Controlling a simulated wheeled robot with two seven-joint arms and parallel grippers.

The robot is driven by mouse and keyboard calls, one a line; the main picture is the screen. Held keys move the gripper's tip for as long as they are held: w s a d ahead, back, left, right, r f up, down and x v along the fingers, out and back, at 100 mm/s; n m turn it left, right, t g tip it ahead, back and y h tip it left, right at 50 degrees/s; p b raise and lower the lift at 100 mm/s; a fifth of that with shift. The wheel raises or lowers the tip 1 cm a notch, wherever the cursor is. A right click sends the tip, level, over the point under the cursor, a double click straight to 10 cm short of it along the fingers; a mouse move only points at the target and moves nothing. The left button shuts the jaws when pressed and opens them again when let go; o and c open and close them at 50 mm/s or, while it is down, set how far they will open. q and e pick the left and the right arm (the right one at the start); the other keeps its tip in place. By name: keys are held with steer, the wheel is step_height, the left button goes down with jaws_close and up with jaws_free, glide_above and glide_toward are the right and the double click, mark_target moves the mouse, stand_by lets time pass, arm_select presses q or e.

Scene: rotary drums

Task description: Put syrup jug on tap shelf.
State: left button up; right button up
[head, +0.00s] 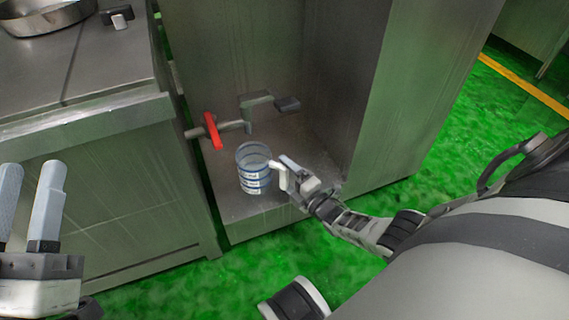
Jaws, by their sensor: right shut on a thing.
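The syrup jug (254,172) is a bluish clear jug with white and blue bands and a white handle (280,174) on its right side. It stands upright at the metal tap shelf (229,203), inside the recess and below the tap (248,121). I cannot tell whether its base touches the shelf. My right gripper (287,170) is shut on the jug's handle, and my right arm comes in from the right. My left gripper (25,205) is at the far left in front of the counter, open and empty, its two fingers pointing up.
A red lever (213,131) sits on the pipe left of the tap. The recess has a tall metal right wall (400,110). A steel counter (80,60) with a metal pan (42,15) stands at the left. Green floor (440,195) is clear at the right.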

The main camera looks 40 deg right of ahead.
mark_target(288, 182)
step_height(288, 182, down, 3)
steer(key=shift+f+b, duration=0.1)
steer(key=shift+b, duration=0.8)
steer(key=o, duration=1.2)
arm_select(q)
steer(key=r+m+h, duration=0.1)
steer(key=m, duration=0.1)
steer(key=s+r+m+h, duration=0.1)
steer(key=m+h, duration=0.1)
steer(key=r+m+h, duration=0.1)
steer(key=r+m, duration=0.1)
steer(key=shift+s+t+h, duration=0.3)
steer(key=shift+s, duration=0.1)
arm_select(e)
steer(key=shift+s, duration=0.1)
steer(key=shift+s+p, duration=0.3)
steer(key=shift+s, duration=0.05)
arm_select(q)
step_height(288, 182, down, 6)
steer(key=w+n+g+y+p, duration=0.1)
steer(key=n+y+p, duration=0.2)
steer(key=n+y, duration=0.2)
steer(key=n, duration=0.2)
steer(key=shift+w+n+y, duration=0.4)
arm_select(e)
steer(key=s, duration=0.7)
steer(key=s+d, duration=0.1)
steer(key=s, duration=0.3)
